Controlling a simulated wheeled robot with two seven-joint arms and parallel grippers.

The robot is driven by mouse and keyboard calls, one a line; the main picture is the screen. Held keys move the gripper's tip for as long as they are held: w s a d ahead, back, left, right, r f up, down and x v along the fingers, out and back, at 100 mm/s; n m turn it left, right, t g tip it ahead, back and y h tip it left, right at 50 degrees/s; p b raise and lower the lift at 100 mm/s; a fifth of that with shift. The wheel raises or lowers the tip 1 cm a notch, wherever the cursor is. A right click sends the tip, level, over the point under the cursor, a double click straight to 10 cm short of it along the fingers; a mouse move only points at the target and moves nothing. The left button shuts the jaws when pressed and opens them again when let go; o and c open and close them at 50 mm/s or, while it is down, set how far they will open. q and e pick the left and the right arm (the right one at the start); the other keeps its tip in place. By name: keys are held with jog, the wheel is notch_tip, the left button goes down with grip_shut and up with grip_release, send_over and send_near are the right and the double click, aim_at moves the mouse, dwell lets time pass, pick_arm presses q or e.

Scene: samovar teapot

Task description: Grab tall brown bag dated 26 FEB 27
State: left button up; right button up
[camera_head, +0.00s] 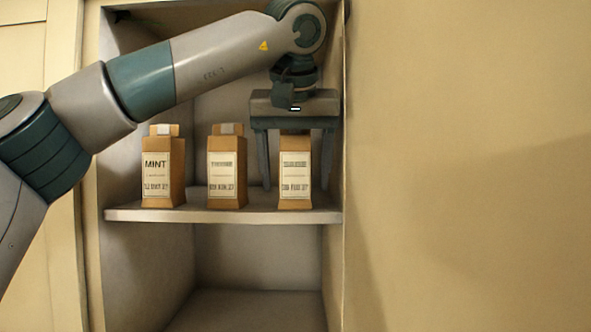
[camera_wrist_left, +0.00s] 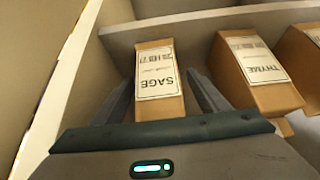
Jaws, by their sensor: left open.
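Three brown paper bags with white labels stand upright in a row on the cabinet shelf. The right one, the sage bag (camera_head: 295,168), has a blurred date line that may read 26 or 28 FEB 27. My left gripper (camera_head: 295,186) reaches down over it, open, with one finger on each side and gaps between. In the left wrist view the sage bag (camera_wrist_left: 157,85) shows upside down between the fingers (camera_wrist_left: 160,90). The middle thyme bag (camera_head: 227,168) and the mint bag (camera_head: 162,172) stand to its left; their dates are too blurred to tell. My right gripper is not in view.
The shelf board (camera_head: 220,215) carries the bags, and the compartment below it is empty. The cabinet's right side wall (camera_head: 336,150) is close beside my left gripper's right finger. In the left wrist view the thyme bag (camera_wrist_left: 255,70) stands close to the other finger.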

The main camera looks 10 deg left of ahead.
aim_at(296, 154)
pick_arm(q)
jog(key=c, duration=1.3)
jog(key=shift+o, duration=0.2)
jog(key=shift+r, duration=0.2)
jog(key=shift+r, duration=1.5)
jog(key=shift+s+d, duration=0.1)
jog(key=shift+s, duration=0.25)
jog(key=s+d, duration=0.3)
jog(key=s, duration=1.2)
jog(key=s+d, duration=0.3)
jog(key=s, duration=1.2)
jog(key=shift+s+b, duration=0.35)
jog(key=shift+s, duration=0.05)
jog(key=shift+r, duration=0.1)
